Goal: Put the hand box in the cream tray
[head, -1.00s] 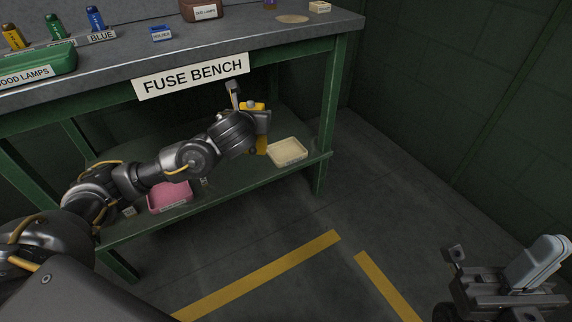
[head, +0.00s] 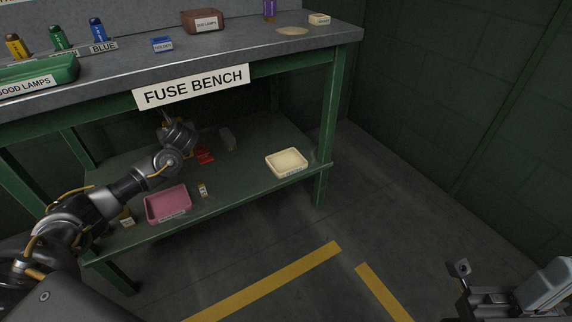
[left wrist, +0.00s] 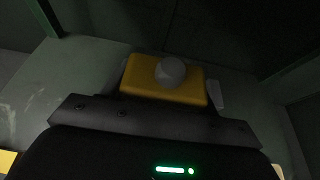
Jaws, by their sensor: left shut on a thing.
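The hand box (left wrist: 150,91) is a yellow block with a grey round knob, seen in the left wrist view. My left gripper (left wrist: 168,97) is shut on it. In the head view my left gripper (head: 178,136) is over the lower shelf, well left of the cream tray; the arm hides the hand box there. The cream tray (head: 286,160) is shallow, looks empty and sits near the right end of the lower shelf. My right gripper (head: 500,297) is at the bottom right, away from the bench; its jaw opening is unclear.
A pink tray (head: 167,203) is at the shelf's front left, with a small labelled block (head: 202,189) beside it. A red item (head: 205,155) and a grey item (head: 227,139) lie farther back. The bench top (head: 240,52) overhangs the shelf; a green leg (head: 325,140) stands at its right.

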